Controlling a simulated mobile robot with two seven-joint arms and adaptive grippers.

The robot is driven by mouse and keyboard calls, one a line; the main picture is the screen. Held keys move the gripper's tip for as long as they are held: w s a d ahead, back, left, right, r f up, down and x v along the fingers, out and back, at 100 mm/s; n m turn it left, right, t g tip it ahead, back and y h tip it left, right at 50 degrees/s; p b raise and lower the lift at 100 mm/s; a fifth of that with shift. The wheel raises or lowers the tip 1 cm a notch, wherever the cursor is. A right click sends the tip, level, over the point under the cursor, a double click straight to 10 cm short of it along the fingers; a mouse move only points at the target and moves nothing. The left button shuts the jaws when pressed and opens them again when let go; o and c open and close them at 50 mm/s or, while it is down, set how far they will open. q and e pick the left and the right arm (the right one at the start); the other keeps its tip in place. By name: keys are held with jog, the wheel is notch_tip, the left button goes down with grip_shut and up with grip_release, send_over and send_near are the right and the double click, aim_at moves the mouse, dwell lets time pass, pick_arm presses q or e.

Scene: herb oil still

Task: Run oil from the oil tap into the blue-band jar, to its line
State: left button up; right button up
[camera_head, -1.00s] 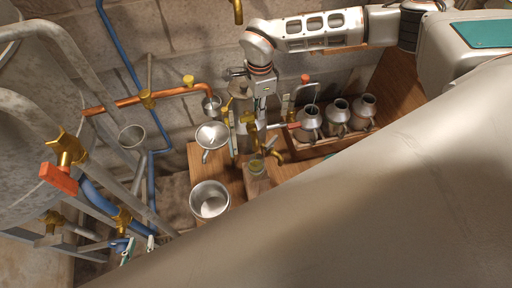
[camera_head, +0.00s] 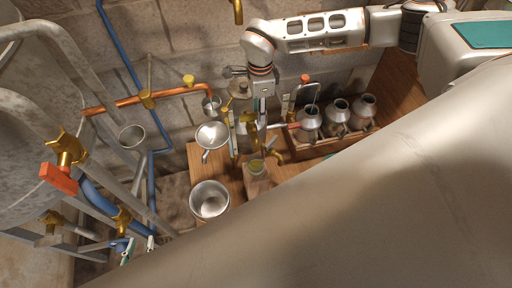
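My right gripper (camera_head: 248,137) points down from its arm at the brass oil tap (camera_head: 252,122), below the metal oil vessel (camera_head: 241,90). Its fingers are beside the brass parts; whether they press on them is too small to tell. A glass jar (camera_head: 256,172) with yellow-green in its top stands on the wooden bench, just below the tap. Its blue band and line cannot be made out. What seem to be my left gripper's two green-and-white fingertips (camera_head: 138,248) show apart at the lower left, with nothing visible between them. The rest of it is hidden.
A steel bowl (camera_head: 210,200) and a funnel-like pan (camera_head: 211,136) are left of the jar. Several metal cans (camera_head: 337,110) stand in a wooden crate on the right. Copper and blue pipes (camera_head: 160,96) run at the left. A large pale surface hides the lower right.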

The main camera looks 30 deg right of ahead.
notch_tip(320, 180, up, 12)
dwell(0.4)
jog(key=shift+f, duration=0.1)
